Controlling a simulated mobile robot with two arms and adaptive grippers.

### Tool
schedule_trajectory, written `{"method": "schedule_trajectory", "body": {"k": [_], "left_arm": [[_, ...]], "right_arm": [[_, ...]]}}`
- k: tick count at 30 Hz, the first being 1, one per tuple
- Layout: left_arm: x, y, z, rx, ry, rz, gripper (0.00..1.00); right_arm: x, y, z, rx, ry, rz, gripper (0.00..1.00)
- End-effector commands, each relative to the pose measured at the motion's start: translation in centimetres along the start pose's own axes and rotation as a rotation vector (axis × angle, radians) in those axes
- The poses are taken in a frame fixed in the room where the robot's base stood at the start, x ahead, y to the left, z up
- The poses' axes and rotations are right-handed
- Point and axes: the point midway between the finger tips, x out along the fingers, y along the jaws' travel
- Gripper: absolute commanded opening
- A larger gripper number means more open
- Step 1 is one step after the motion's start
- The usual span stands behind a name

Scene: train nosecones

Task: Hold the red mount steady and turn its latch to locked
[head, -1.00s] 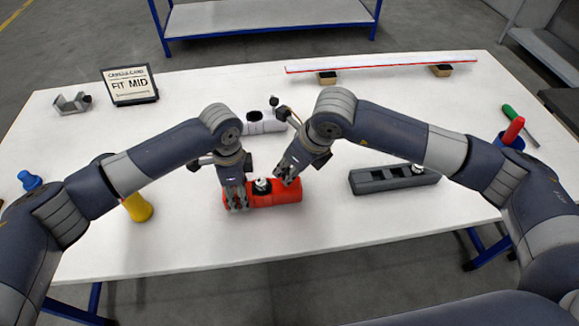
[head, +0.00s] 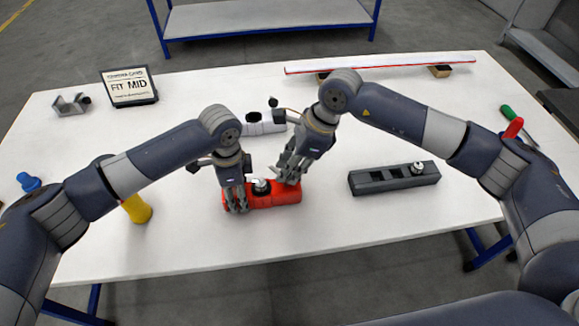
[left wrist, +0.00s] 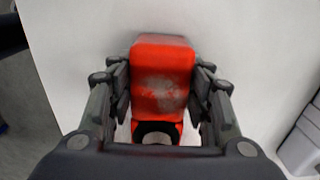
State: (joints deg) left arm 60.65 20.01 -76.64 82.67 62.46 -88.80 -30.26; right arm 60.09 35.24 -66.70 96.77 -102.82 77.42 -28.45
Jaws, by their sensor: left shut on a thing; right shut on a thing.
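The red mount (head: 288,195) lies on the white table in front of me, with a round black and white fitting (head: 261,187) on top. My left gripper (head: 237,207) is shut on the mount's left end. In the left wrist view, its fingers (left wrist: 158,92) sit on both sides of the red body (left wrist: 160,85), whose top looks worn. My right gripper (head: 287,178) is shut at the mount's top, just right of the fitting. It seems to hold the latch, which its fingers hide, so the latch position cannot be told.
A white mount (head: 264,126) stands behind my grippers and a grey mount (head: 395,178) to the right. A yellow object (head: 137,209) is near my left forearm. A card reading FIT MID (head: 130,87) and a long rail (head: 380,63) are farther back. The front table strip is clear.

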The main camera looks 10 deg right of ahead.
Motion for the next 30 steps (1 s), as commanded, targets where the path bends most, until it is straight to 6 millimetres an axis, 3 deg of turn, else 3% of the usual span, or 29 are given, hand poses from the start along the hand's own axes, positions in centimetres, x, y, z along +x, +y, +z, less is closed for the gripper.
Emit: {"method": "schedule_trajectory", "body": {"k": [18, 30], "left_arm": [[-0.01, 0.00, 0.01, 0.000, 0.000, 0.000, 0.18], [-0.01, 0.02, 0.00, 0.001, 0.000, 0.001, 0.18]], "right_arm": [[0.00, -0.55, 0.25, -0.535, 0.001, 0.220, 0.00], [0.09, -0.63, 0.33, -0.778, 0.001, 0.321, 0.00]]}}
